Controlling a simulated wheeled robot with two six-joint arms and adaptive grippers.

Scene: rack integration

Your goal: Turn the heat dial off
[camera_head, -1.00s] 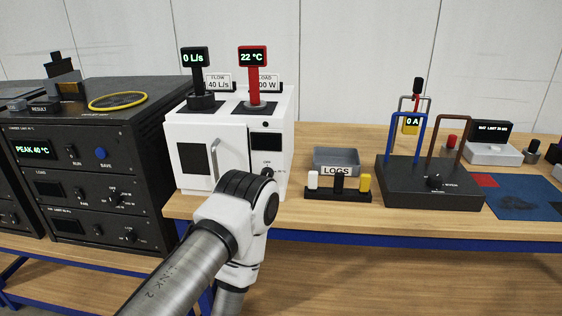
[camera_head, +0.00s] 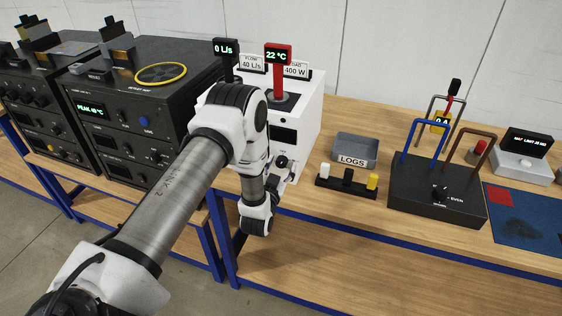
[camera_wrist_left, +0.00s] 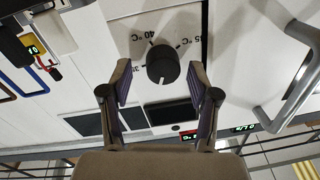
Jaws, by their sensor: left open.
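In the head view my left gripper (camera_head: 284,168) is at the front of the white cabinet (camera_head: 306,112), and my arm hides the dial. A red-framed display (camera_head: 277,54) on top reads 22 °C. My right gripper is not in view.
A grey handle (camera_wrist_left: 288,95) sticks out beside the dial in the left wrist view. A grey LOGS tray (camera_head: 356,150) and a rack with white, black and yellow pieces (camera_head: 347,185) stand right of the cabinet. Black instrument boxes (camera_head: 125,110) stand left.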

